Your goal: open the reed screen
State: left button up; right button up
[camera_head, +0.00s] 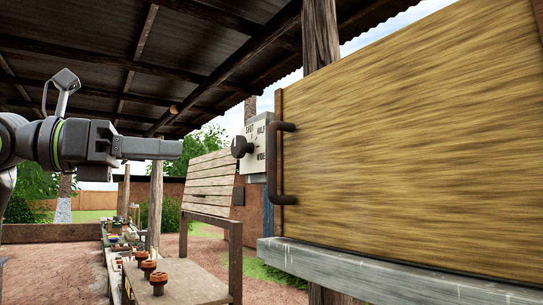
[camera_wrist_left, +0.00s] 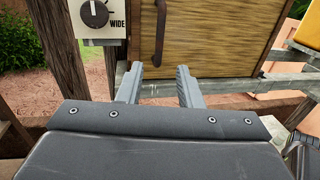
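The reed screen (camera_head: 410,140) is a wide straw-coloured panel with a brown left edge, filling the right of the head view. Its dark upright bar handle (camera_head: 272,165) is on that left edge. In the left wrist view, the screen (camera_wrist_left: 215,45) and handle (camera_wrist_left: 161,32) are ahead of the fingers. My left gripper (camera_head: 152,148) is to the left of the handle, apart from it. In the left wrist view its two fingers (camera_wrist_left: 159,85) stand apart with nothing between them. My right gripper is not in view.
A white dial plate (camera_head: 258,155) with a dark knob, marked HALF and WIDE, is beside the handle. A grey rail (camera_head: 370,272) runs below the screen. A wooden post (camera_head: 320,35) rises behind it. A bench (camera_head: 180,283) with orange-brown pieces stands further left.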

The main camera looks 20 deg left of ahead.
pick_arm(q)
jog(key=p, duration=0.7)
send_over(272, 190)
jog(key=a, duration=0.1)
jog(key=shift+w+d+p, duration=0.35)
jog(key=shift+w+d, duration=0.05)
jog(key=shift+d, duration=0.05)
grip_shut()
